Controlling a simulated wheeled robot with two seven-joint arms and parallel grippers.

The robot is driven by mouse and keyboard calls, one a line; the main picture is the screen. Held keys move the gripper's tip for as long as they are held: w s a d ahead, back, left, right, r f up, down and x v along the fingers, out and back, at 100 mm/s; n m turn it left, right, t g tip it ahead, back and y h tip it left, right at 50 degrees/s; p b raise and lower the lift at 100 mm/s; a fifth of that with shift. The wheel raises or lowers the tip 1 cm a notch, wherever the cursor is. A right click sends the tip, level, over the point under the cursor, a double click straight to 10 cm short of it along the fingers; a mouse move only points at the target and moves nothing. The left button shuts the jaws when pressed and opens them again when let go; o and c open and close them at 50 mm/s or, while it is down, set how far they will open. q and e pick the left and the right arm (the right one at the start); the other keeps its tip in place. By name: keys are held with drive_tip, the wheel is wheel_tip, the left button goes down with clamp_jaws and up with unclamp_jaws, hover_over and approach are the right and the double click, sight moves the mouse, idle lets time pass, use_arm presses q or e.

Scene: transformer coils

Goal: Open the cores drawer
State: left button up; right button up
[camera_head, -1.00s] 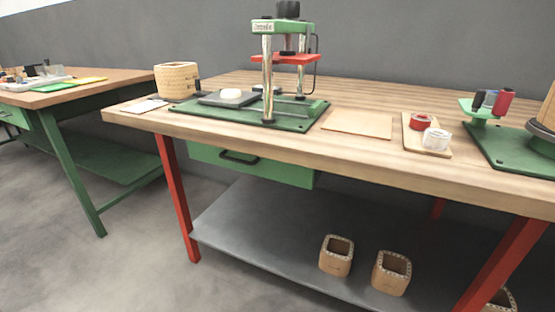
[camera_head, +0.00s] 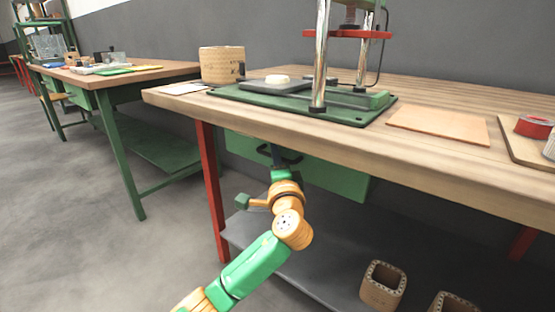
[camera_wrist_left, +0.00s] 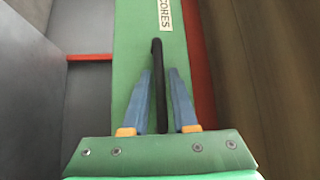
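The green cores drawer (camera_head: 335,178) hangs under the front edge of the wooden workbench and looks closed. Its front fills the middle of the left wrist view (camera_wrist_left: 130,50), with a "CORES" label (camera_wrist_left: 164,15) on it. The black bar handle (camera_wrist_left: 157,85) stands out from the front. My left gripper (camera_wrist_left: 159,75) has its two blue fingers open, one on each side of the handle, with gaps between them and the bar. In the head view my left gripper (camera_head: 278,152) is at the handle (camera_head: 290,157), and the fingers are mostly hidden. My right gripper is not in view.
The workbench (camera_head: 430,145) has a red leg (camera_head: 212,190) left of my arm. A grey lower shelf (camera_head: 330,270) holds open wooden cores (camera_head: 382,287). Floor at left is clear.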

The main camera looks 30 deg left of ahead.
use_arm(q)
clamp_jaws()
idle(1.4)
